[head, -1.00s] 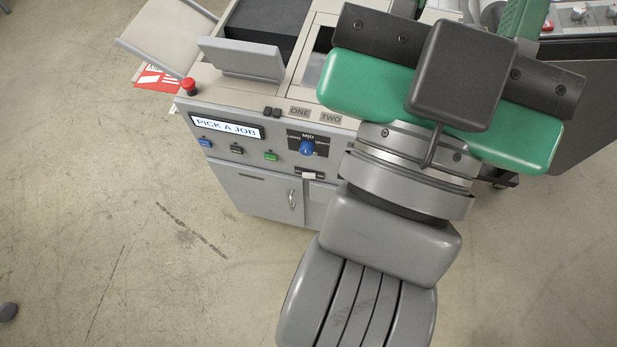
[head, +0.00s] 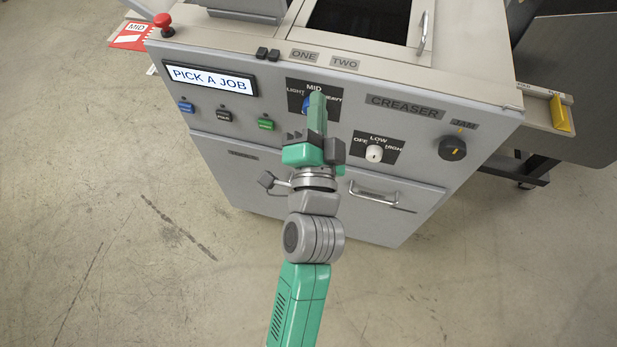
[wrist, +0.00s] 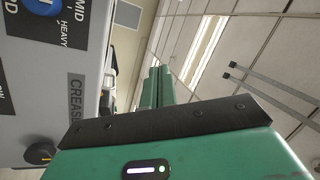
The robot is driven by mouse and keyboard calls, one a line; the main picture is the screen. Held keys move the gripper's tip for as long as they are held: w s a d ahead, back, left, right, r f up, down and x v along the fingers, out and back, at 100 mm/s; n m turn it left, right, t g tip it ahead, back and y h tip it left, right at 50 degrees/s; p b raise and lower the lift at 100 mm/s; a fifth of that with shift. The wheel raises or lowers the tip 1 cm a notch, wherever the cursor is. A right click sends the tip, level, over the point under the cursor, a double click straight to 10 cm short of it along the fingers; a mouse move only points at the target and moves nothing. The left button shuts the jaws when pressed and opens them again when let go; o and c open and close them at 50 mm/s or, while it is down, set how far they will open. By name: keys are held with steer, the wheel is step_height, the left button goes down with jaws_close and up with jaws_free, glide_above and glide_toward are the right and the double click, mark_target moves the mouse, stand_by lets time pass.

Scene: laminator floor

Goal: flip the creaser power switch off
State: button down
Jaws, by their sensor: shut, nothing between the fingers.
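The machine's front panel carries a CREASER label (head: 405,106). Below it, a white knob (head: 374,153) sits on a black plate marked OFF, LOW and HIGH; its pointer seems to face up toward LOW, but it is small. My gripper (head: 317,98) is shut and empty. In the head view it is up and left of the white knob and partly covers a blue knob (head: 306,103) on the plate marked LIGHT, MID and HEAVY. Whether it touches the panel cannot be told.
A black JAM knob (head: 453,148) is right of the white knob. A drawer handle (head: 374,191) sticks out below. A red stop button (head: 163,20), a lit PICK A JOB display (head: 210,78) and several small buttons are at left. The floor in front is open.

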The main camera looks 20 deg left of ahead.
steer(key=s+f+m+b, duration=0.1)
steer(key=f+m+b, duration=0.1)
steer(key=f, duration=1)
steer(key=s+a+f+m+g+h+b, duration=0.1)
steer(key=f+b, duration=0.4)
steer(key=f, duration=0.7)
steer(key=s+f+m+g+h+b, duration=0.1)
steer(key=s+f+m+b, duration=0.1)
steer(key=f, duration=1)
steer(key=m+b, duration=0.1)
steer(key=m, duration=0.1)
steer(key=shift+s+a+m+b, duration=0.15)
steer(key=shift+a+m+b, duration=0.05)
steer(key=shift+m+b, duration=0.2)
steer(key=shift+r, duration=0.1)
steer(key=b+x, duration=0.2)
steer(key=x, duration=1.2)
steer(key=shift+a, duration=0.1)
